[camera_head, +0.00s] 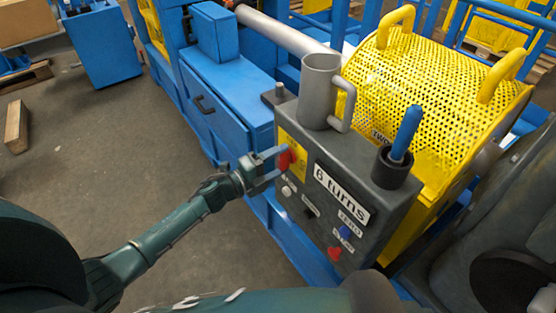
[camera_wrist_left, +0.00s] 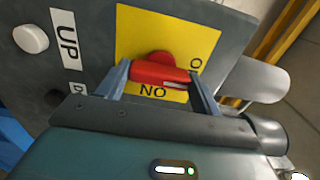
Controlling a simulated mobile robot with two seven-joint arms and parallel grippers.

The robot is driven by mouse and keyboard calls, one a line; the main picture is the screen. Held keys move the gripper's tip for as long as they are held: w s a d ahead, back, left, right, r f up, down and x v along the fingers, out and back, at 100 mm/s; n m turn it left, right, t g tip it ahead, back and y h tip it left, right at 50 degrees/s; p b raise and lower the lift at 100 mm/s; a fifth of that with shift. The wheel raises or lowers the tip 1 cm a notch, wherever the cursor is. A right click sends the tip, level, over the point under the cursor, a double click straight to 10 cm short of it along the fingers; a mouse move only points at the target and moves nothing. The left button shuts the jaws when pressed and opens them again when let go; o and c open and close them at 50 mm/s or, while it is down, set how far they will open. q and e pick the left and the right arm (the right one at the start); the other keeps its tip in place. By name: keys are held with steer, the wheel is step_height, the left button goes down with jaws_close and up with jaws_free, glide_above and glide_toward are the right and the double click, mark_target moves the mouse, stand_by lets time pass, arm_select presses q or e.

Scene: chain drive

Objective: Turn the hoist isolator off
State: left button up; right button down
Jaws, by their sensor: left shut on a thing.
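The hoist isolator is a red rotary handle (camera_head: 286,158) on a yellow plate (camera_head: 297,146) on the front of the dark grey control box (camera_head: 345,165). My left gripper (camera_head: 277,165) is at the handle, with one finger on either side of it. In the left wrist view the red handle (camera_wrist_left: 160,74) sits between the fingertips of my left gripper (camera_wrist_left: 158,82). The plate (camera_wrist_left: 205,40) reads "ON" below the handle, and an "O" shows to its right. The handle lies nearly crosswise in that view. My right gripper is not in view.
White (camera_head: 287,191) and dark buttons, a "6 turns" display (camera_head: 341,194), a blue button (camera_head: 345,232) and a red one (camera_head: 334,254) are on the panel. A grey mug (camera_head: 318,90) and a blue-handled tool (camera_head: 406,133) stand on top. A yellow perforated guard (camera_head: 430,110) is behind.

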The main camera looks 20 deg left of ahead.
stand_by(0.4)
arm_select(q)
steer(key=o, duration=1)
steer(key=v, duration=1.3)
steer(key=shift+s, duration=0.1)
steer(key=shift+a, duration=0.1)
